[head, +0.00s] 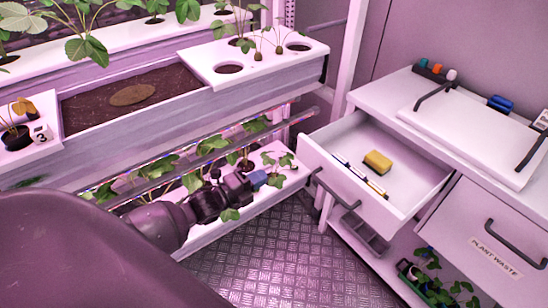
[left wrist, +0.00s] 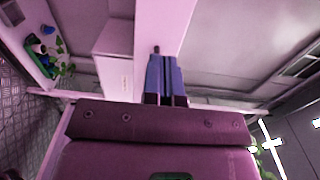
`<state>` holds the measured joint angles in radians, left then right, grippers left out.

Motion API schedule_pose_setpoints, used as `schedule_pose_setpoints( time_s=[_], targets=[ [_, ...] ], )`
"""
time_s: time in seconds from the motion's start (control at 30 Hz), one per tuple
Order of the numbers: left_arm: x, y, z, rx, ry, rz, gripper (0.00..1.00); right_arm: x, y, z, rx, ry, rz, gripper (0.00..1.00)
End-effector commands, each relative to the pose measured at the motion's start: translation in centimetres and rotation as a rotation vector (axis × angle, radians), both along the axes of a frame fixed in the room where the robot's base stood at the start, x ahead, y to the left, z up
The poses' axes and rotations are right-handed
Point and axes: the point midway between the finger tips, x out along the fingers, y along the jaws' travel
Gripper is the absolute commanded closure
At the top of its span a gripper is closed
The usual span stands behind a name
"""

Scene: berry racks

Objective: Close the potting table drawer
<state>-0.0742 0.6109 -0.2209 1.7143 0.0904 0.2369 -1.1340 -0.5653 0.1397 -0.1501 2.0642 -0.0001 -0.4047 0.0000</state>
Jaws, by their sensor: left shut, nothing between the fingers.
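The potting table drawer (head: 410,200) stands pulled out from the white potting table (head: 371,94), with its inside open to view. Its front panel carries a dark bar handle (head: 334,189). A yellow sponge (head: 377,162) and slim pen-like items (head: 362,176) lie in it. My left gripper (head: 260,179) is left of the drawer front, apart from it in the head view, near the lower berry rack. Its blue fingers (left wrist: 166,76) are shut and empty in the left wrist view, in front of a pale panel that I cannot identify surely. My right gripper is not in view.
A bin front labelled "PLANT WASTE" (head: 483,242) tilts out right of the drawer. Berry racks with plants (head: 190,112) line the left side. A plant tray (head: 405,272) sits low under the table. The metal floor (head: 285,265) between is clear.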

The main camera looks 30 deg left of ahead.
Motion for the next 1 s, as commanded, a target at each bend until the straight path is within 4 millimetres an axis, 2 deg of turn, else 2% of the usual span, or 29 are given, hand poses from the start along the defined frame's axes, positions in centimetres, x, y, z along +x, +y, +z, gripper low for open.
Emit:
schedule_pose_setpoints(
  time_s=[0.33, 0.6, 0.8, 1.0],
  targets=[
    [5.3, -2.0, -0.2, -0.003, 0.003, 0.000, 1.00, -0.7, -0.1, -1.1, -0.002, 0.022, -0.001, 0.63],
    [9.5, -3.5, -0.2, -0.003, 0.004, 0.000, 1.00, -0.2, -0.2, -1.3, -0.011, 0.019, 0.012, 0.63],
    [11.6, -4.3, -0.2, -0.004, 0.005, 0.000, 1.00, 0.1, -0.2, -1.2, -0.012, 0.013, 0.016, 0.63],
    [12.3, -4.5, -0.1, -0.003, 0.004, 0.000, 1.00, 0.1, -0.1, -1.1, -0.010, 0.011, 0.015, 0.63]
  ],
)
